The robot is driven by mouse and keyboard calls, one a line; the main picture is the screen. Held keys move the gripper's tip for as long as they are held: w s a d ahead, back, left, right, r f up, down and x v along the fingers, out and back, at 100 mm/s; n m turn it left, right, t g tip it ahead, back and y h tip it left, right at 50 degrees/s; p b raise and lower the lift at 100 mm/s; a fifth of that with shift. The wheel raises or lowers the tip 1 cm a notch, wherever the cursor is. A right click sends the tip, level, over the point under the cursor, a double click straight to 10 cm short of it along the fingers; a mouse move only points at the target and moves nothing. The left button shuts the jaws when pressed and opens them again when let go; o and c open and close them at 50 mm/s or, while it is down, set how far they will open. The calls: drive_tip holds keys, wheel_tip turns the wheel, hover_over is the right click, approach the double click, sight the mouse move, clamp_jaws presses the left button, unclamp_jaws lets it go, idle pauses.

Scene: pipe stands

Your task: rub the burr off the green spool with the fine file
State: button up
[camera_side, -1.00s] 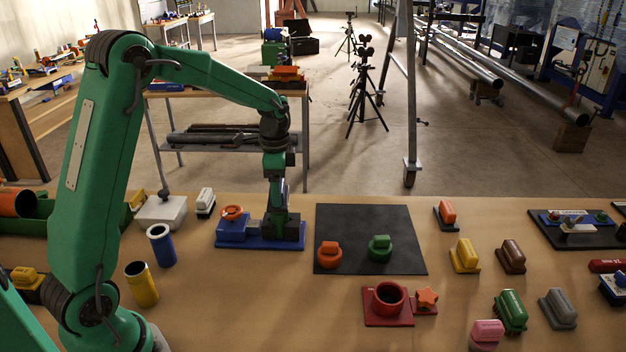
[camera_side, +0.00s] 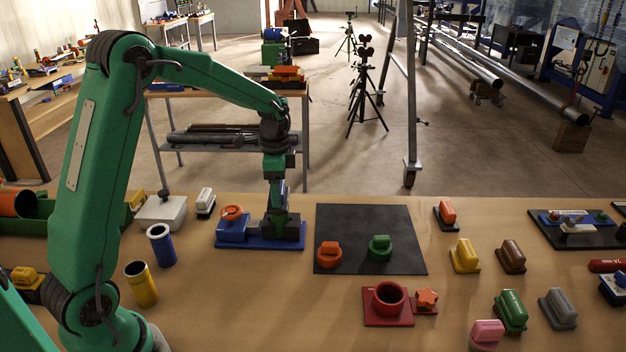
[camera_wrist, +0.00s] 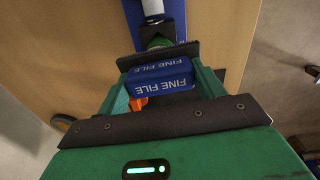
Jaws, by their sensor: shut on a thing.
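The fine file (camera_wrist: 160,77) is a blue block with white FINE FILE lettering, held between my gripper's jaws in the wrist view. My gripper (camera_side: 285,228) is shut on it, low over a blue base plate (camera_side: 232,245) in the side view. The file is mostly hidden there. A dark green part (camera_wrist: 158,41), perhaps the green spool, shows just beyond the jaws over the blue strip in the wrist view. I cannot tell whether the file touches it. No burr is discernible.
A blue block with an orange knob (camera_side: 232,212) stands at the plate's left. A red holder (camera_side: 388,318) is in front; several coloured blocks stand farther right.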

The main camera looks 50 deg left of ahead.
drive_tip(key=shift+s+d+r, duration=0.1)
drive_tip(key=shift+s+d, duration=0.25)
drive_tip(key=shift+d, duration=0.1)
drive_tip(key=shift+w+a, duration=0.1)
drive_tip(key=shift+w+a, duration=0.7)
drive_tip(key=shift+a, duration=0.1)
drive_tip(key=shift+s+d, duration=0.1)
drive_tip(key=shift+s+d, duration=0.75)
drive_tip(key=shift+d, duration=0.05)
drive_tip(key=shift+w+a, duration=0.8)
drive_tip(key=shift+a, duration=0.1)
